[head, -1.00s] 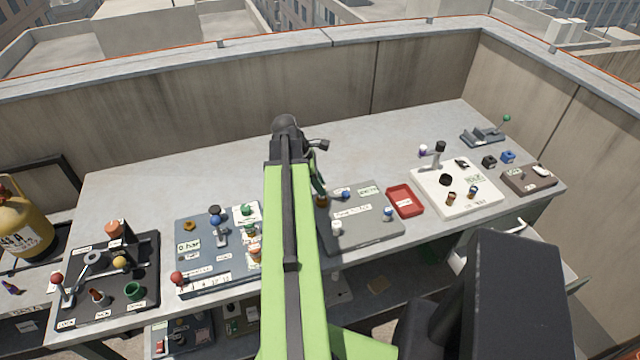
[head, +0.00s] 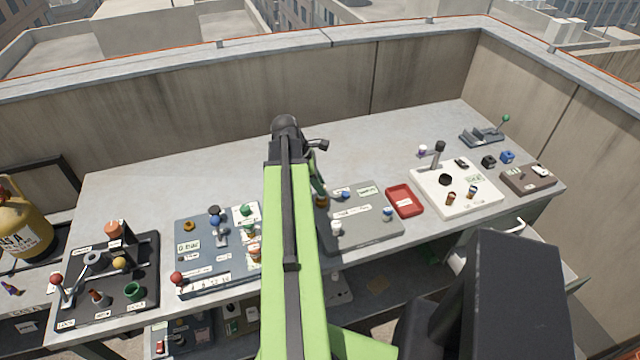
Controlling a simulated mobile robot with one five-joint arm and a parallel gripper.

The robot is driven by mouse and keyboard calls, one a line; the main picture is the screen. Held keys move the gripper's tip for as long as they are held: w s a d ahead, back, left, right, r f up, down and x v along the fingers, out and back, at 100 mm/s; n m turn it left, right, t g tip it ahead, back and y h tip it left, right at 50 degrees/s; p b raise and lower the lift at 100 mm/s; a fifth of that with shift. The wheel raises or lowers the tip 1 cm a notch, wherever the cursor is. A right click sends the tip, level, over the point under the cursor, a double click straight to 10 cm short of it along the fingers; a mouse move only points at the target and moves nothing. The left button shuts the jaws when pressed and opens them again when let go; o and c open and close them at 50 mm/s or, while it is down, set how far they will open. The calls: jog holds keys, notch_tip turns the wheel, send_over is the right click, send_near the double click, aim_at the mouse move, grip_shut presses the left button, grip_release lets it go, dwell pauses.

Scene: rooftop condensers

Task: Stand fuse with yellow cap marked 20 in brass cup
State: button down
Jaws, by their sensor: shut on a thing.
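My green arm reaches over the middle of the bench and bends down at its dark joint. My gripper and whatever it holds are hidden behind the arm. I cannot make out a fuse with a yellow cap marked 20. A small amber-brown piece (head: 322,201) shows at the arm's right edge, at the left of the grey board (head: 372,233). I cannot tell whether it is the brass cup. The grey board also bears a white-topped piece (head: 337,228) and blue-topped pieces (head: 387,213).
A red tray (head: 404,211) lies right of the grey board, then a white board (head: 485,205) with small upright parts. A blue-grey panel (head: 190,225) and a black lever board (head: 75,313) stand left. The bench's back is clear.

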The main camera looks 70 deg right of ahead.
jog(key=shift+f+b, duration=1.25)
dwell(0.5)
jog(key=c, duration=1.1)
grip_release()
jog(key=shift+r, duration=0.1)
jog(key=shift+w+r+p, duration=0.1)
jog(key=shift+r+p, duration=0.25)
jog(key=shift+p, duration=0.1)
jog(key=p+v, duration=1.5)
jog(key=v, duration=0.1)
jog(key=shift+r, duration=0.3)
